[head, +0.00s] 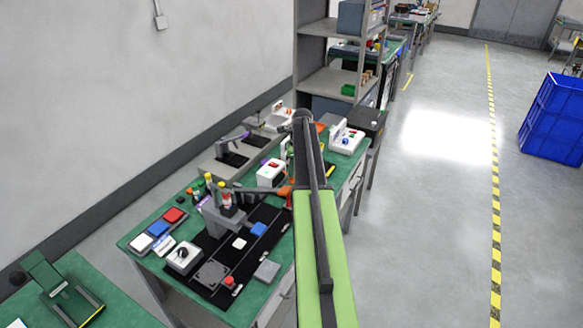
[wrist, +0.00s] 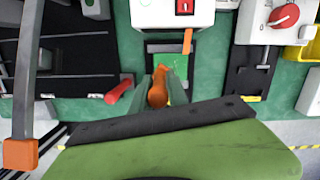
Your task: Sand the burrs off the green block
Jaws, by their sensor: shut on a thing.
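In the wrist view my gripper (wrist: 164,76) has its two dark green fingers closed on an orange handle-like thing (wrist: 157,92). The far end of that thing is hidden, so I cannot tell what it is. Just beyond the fingertips is a small green patch (wrist: 171,66) on a dark plate below a white machine. It may be the green block, but it is too small to tell, and no burrs can be made out. In the head view my own arm hides the gripper and what it holds.
The green bench (head: 140,243) carries a white box with a red switch (wrist: 185,7), a white unit with a red knob (wrist: 284,16), and a grey lever with an orange end (wrist: 20,150). A blue crate (head: 553,115) stands on the floor at right. The aisle is clear.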

